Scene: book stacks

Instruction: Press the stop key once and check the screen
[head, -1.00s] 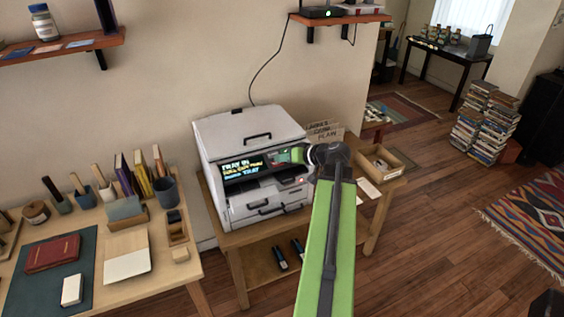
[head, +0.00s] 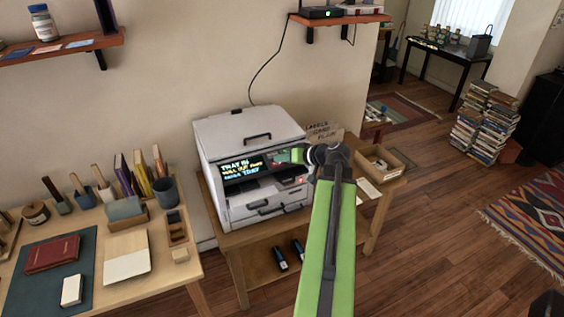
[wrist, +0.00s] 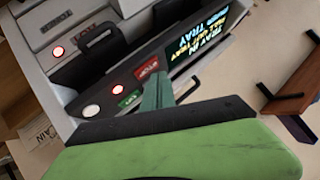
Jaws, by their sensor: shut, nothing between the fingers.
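The printer (head: 222,140) is a white box machine on a wooden stand. Its lit screen (head: 243,168) shows text beginning "TRAY IN", with the lower lines too small to read surely; it also shows, tilted, in the wrist view (wrist: 196,42). The red stop key (wrist: 147,68) is on the dark panel beside the screen, with a green key (wrist: 130,98) next to it. My gripper (wrist: 158,80) is shut and empty, its fingertips right beside the red key. I cannot tell whether they touch it. In the head view my gripper (head: 284,156) is at the panel's right.
A red light (wrist: 119,90) and a white round button (wrist: 91,111) are on the panel. An open box (head: 398,165) and a cardboard sign (head: 322,132) are on the stand. A desk with books (head: 52,254) is at the left. Book stacks (head: 485,130) stand on the floor at right.

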